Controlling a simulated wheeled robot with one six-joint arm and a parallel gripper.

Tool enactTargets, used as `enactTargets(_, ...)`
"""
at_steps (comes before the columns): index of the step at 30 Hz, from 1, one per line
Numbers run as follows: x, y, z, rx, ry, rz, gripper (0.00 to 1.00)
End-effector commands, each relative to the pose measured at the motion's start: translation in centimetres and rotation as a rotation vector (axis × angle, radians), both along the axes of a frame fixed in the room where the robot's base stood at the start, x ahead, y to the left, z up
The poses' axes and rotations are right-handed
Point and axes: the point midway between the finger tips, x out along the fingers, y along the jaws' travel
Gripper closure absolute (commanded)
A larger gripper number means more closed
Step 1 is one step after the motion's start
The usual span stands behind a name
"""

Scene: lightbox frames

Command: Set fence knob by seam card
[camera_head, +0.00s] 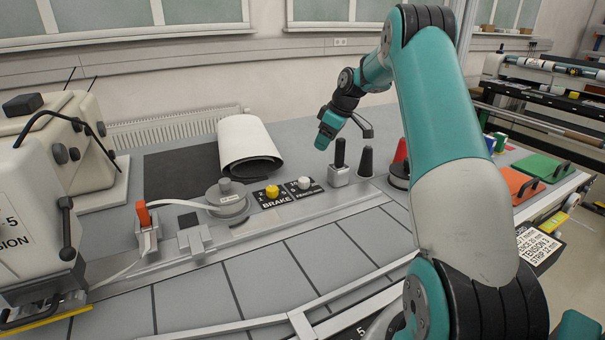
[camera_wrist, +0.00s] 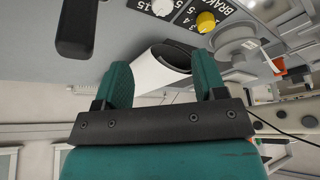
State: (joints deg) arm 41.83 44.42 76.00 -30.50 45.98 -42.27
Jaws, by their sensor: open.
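The fence knob (camera_head: 304,183) is a small pale knob on a black numbered plate, just right of the yellow brake knob (camera_head: 272,191). In the wrist view the fence knob (camera_wrist: 162,7) shows at the top edge, with the yellow knob (camera_wrist: 206,21) beside it. A white printed card (camera_head: 540,246), which looks like the seam card, lies at the right; lines for tension and strip are partly legible, its left part hidden by my arm. My gripper (camera_head: 327,131) is open and empty, above and behind the knobs, touching neither. Its fingers (camera_wrist: 162,82) show apart in the wrist view.
A black upright handle (camera_head: 339,158) and a dark cone (camera_head: 366,161) stand right of the fence knob. A white roll (camera_head: 246,140) lies behind the knobs. A grey disc (camera_head: 226,196) and an orange-topped lever (camera_head: 143,214) are left. The tiled front surface is clear.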

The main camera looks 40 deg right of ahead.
Motion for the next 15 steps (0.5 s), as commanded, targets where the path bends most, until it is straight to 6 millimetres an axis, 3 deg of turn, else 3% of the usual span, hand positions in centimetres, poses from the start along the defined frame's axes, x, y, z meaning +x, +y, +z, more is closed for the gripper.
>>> enactTargets(15, 4.0, 2.2, -10.4, 0.003, 0.006, 0.002, 0.36)
